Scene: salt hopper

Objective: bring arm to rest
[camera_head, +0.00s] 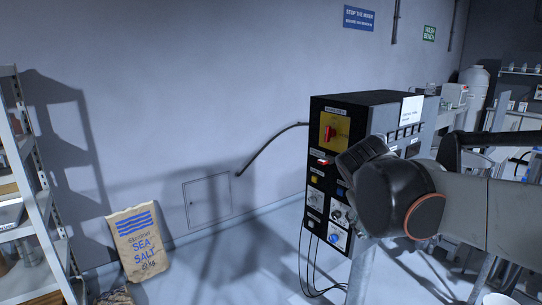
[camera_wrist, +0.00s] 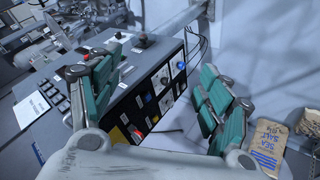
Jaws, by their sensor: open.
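My gripper (camera_wrist: 160,64) shows in the wrist view with its two teal-padded fingers spread wide. Nothing is held between them. The black control box (camera_wrist: 150,103) with knobs and coloured buttons lies in view beyond and between the fingers. In the head view my arm reaches in from the right, and its dark end part covers part of the control box (camera_head: 322,172). I cannot make out the fingers there, nor whether the arm touches the box.
A sea salt sack (camera_head: 140,245) leans against the wall at the left, beside a metal shelf (camera_head: 40,215). A cable runs from the box to the wall. Benches and a pale tank (camera_head: 474,90) stand at the back right. The floor between sack and box looks clear.

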